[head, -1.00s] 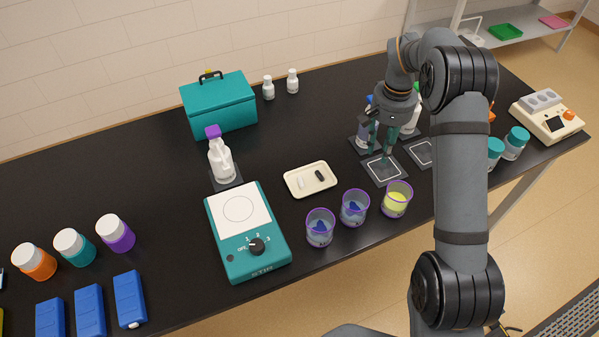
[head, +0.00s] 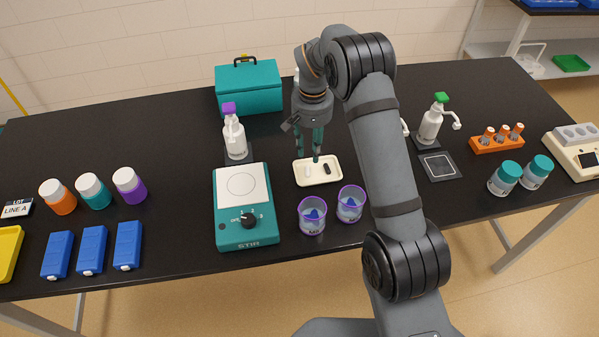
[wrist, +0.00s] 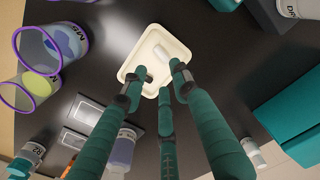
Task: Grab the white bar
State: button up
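The white bar (head: 307,171) lies in a shallow cream tray (head: 335,178), to the left of a black bar (head: 327,168). In the wrist view the white bar (wrist: 161,53) lies inside the tray (wrist: 127,72), and the black bar is partly hidden by a finger. My gripper (head: 310,151) points down above the tray, at its back side in the head view. Its teal fingers are spread, and in the wrist view my gripper (wrist: 160,76) is open with nothing between the fingertips. The exact height above the bar is hard to tell.
A teal stirrer (head: 248,234) stands left of the tray, with a purple-topped bottle (head: 235,140) behind it. Purple-rimmed cups (head: 312,215) stand in front of the tray. A teal case (head: 248,88) is at the back. My arm hides part of the bench to the right.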

aim_at(309, 170)
notch_tip(309, 170, down, 2)
jog(key=shift+f, duration=0.1)
jog(key=shift+s+f+p, duration=0.1)
jog(key=shift+f+p, duration=0.45)
jog(key=shift+p, duration=0.05)
notch_tip(309, 170, down, 4)
jog(key=shift+f+p, duration=0.2)
jog(key=shift+p, duration=0.65)
jog(key=shift+a, duration=0.1)
jog(key=c, duration=0.4)
jog(key=shift+c, duration=0.7)
